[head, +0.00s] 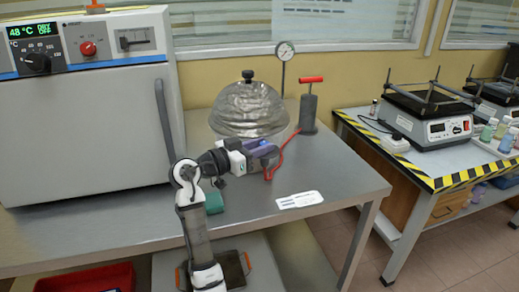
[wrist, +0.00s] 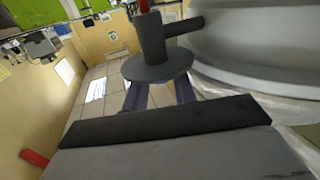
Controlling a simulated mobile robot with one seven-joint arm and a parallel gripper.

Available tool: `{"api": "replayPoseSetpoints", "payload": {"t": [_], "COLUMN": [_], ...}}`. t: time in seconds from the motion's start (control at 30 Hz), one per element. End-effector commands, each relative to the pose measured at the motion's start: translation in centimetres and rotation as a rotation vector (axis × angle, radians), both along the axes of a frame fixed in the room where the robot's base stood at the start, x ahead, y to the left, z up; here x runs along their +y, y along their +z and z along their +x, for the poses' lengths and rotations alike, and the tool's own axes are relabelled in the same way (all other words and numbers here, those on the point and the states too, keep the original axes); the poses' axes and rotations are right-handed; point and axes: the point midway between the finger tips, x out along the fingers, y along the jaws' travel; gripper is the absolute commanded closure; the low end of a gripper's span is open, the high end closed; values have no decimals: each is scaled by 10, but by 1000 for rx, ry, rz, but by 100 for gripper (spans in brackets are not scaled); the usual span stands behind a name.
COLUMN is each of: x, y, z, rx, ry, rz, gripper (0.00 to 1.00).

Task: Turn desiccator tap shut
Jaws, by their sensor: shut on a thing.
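The desiccator (head: 248,112) has a clear dome with a black knob and stands on the steel bench beside the oven. My gripper (head: 268,153) is at the front of its base and hides the tap in the head view. In the wrist view the desiccator's pale curved wall (wrist: 265,45) fills the upper right. A dark grey tap (wrist: 153,42), with a round flange and a side stub pointing right, stands in front of my gripper (wrist: 160,92). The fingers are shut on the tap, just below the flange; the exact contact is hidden.
A hand pump (head: 309,112) with a red handle stands right of the desiccator, its red hose (head: 283,152) running close by my gripper. A gauge (head: 285,52) rises behind. The oven (head: 85,130) blocks the left. A white card (head: 299,200) lies on the bench's front right.

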Motion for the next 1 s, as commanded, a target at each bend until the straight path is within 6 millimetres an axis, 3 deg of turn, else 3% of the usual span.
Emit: {"api": "replayPoseSetpoints", "payload": {"t": [0.27, 0.3, 0.47, 1.0], "x": [-1, -1, -1, -1], "y": [-1, -1, -1, 1], "z": [0, 0, 0, 0], "rx": [5, 5, 4, 2], "ry": [-2, -2, -1, 29], "rz": [0, 0, 0, 0], "gripper": [96, 70, 51, 51]}}
